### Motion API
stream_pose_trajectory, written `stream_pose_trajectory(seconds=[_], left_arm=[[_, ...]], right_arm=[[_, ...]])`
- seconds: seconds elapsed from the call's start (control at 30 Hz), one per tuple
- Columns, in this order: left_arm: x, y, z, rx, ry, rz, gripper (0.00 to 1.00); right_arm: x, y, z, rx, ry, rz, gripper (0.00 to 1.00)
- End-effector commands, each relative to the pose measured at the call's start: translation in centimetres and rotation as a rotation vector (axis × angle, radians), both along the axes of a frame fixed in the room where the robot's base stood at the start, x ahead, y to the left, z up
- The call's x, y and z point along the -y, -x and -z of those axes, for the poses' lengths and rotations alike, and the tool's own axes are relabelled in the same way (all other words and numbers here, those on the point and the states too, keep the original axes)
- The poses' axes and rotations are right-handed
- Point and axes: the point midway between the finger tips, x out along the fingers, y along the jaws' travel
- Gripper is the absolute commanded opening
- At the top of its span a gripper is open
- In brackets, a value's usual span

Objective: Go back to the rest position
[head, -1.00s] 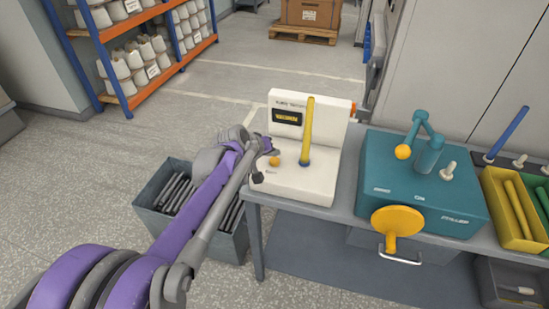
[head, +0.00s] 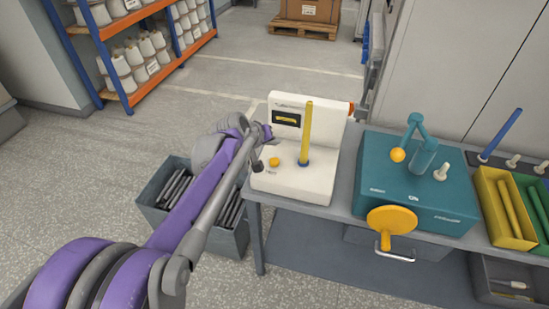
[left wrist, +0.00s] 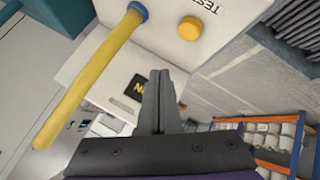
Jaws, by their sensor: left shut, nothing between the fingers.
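My left gripper (head: 262,148) is at the left edge of the white tester (head: 318,190), above and apart from its orange button (head: 274,162). In the left wrist view the two fingers (left wrist: 160,85) are together with nothing between them. The tester has a dark display (head: 287,118) on its upright back. A yellow bobbin (head: 307,130) stands upright on a blue base on the tester; it also shows in the left wrist view (left wrist: 85,80). My right gripper is out of view.
A teal winder (head: 400,195) with a yellow-orange crank stands right of the tester on the grey bench. Yellow (head: 498,228) and green trays lie further right. A dark bin (head: 155,190) of dark strips stands on the floor left of the bench. An orange-blue shelf (head: 140,95) stands behind.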

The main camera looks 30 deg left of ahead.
Motion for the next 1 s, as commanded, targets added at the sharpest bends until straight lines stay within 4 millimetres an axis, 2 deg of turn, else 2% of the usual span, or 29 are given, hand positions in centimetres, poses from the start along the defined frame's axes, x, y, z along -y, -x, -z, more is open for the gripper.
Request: stream_pose_trajectory(seconds=[0.63, 0.73, 0.87, 0.97, 1.0], left_arm=[[0.0, 0.0, 0.1, -0.001, 0.000, 0.001, 0.00], [1.1, 0.8, -0.1, -0.012, -0.013, 0.022, 0.00], [4.9, 4.5, -0.5, -0.058, -0.069, 0.108, 0.00], [8.7, 9.3, -0.5, -0.113, -0.143, 0.209, 0.00], [10.0, 11.5, -0.3, -0.135, -0.177, 0.250, 0.00]], right_arm=[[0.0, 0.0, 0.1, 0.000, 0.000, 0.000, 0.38], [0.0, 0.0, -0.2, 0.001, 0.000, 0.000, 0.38], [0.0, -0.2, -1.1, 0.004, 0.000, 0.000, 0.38], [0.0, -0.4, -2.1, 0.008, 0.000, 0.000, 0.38], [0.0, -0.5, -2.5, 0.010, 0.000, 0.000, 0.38]])
